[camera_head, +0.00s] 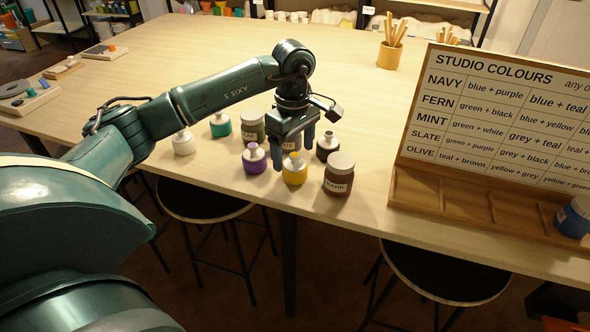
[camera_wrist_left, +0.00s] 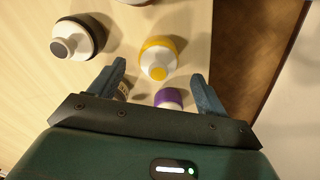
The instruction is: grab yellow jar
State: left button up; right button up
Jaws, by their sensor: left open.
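The yellow jar (camera_head: 294,175) with a pale top stands upright near the front edge of the table, between the purple jar (camera_head: 254,160) and a large brown jar (camera_head: 339,177). My left gripper (camera_head: 293,152) is open and empty, fingers pointing down, just above and behind the yellow jar. In the left wrist view the yellow jar (camera_wrist_left: 158,55) shows just beyond and between the open fingertips (camera_wrist_left: 158,72). The purple jar (camera_wrist_left: 168,97) shows nearer, between the fingers. No contact with the yellow jar is visible. My right gripper is not in view.
A black jar (camera_head: 327,146) stands close to the right, also in the wrist view (camera_wrist_left: 72,40). Teal (camera_head: 220,125), white (camera_head: 184,143) and olive (camera_head: 251,125) jars stand left. A colour chart board (camera_head: 500,115) stands right. The table's front edge is close.

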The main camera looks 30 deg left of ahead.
aim_at(295, 163)
pick_arm(q)
notch_tip(295, 163, down, 5)
jog(key=shift+w+d+p, duration=0.1)
jog(key=shift+p, duration=0.5)
jog(key=shift+c, duration=0.5)
jog(key=shift+r, duration=0.1)
jog(key=c, duration=1.1)
